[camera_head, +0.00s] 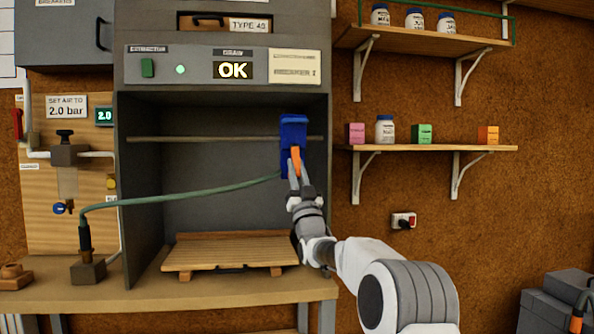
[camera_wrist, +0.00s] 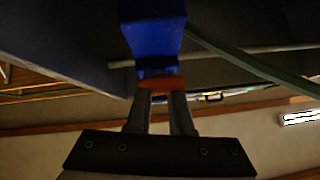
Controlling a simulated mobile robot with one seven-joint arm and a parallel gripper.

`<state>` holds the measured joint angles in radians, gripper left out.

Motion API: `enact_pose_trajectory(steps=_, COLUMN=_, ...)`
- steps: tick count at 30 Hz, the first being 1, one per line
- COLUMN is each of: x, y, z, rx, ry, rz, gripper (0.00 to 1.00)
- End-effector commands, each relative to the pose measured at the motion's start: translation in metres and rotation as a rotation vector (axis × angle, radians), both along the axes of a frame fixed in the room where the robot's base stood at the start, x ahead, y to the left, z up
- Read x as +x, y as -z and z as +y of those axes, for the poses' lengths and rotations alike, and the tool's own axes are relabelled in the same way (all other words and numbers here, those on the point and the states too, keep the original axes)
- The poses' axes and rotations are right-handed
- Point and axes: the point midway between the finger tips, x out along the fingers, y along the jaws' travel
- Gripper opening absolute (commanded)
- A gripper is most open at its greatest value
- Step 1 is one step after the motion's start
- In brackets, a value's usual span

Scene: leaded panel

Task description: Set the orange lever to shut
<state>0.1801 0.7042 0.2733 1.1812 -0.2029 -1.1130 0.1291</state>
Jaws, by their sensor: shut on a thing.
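The orange lever (camera_head: 296,158) shows in the head view at the lower front of a blue body (camera_head: 293,130) inside the grey cabinet. In the wrist view the orange lever (camera_wrist: 162,83) lies across my fingertips, just below the blue body (camera_wrist: 153,30). My gripper (camera_head: 295,178) reaches up from below and is shut on the orange lever; it also shows in the wrist view (camera_wrist: 161,98). The fingers partly hide the lever, and I cannot tell its exact angle.
A horizontal rod (camera_head: 200,138) crosses the cabinet (camera_head: 222,68) at the blue body's height. A green hose (camera_head: 185,196) runs from the left toward the blue body. A slatted wooden board (camera_head: 230,256) lies on the cabinet floor. Shelves (camera_head: 436,148) hang to the right.

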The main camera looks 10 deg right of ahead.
Motion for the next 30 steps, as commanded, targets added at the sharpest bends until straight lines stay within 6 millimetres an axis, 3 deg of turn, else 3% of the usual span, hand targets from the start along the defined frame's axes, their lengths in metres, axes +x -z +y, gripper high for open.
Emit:
enact_pose_trajectory(steps=11, x=0.0, y=-0.004, z=0.0, rx=0.0, ry=0.0, rz=-0.005, gripper=0.0)
enact_pose_trajectory(steps=12, x=-0.001, y=-0.004, z=0.0, rx=0.0, ry=0.0, rz=-0.005, gripper=0.27)
enact_pose_trajectory(steps=16, x=0.0, y=-0.003, z=0.0, rx=0.0, ry=0.0, rz=-0.004, gripper=0.5)
enact_pose_trajectory(steps=30, x=-0.006, y=0.007, z=-0.001, rx=-0.001, ry=0.001, rz=0.0, gripper=0.5)
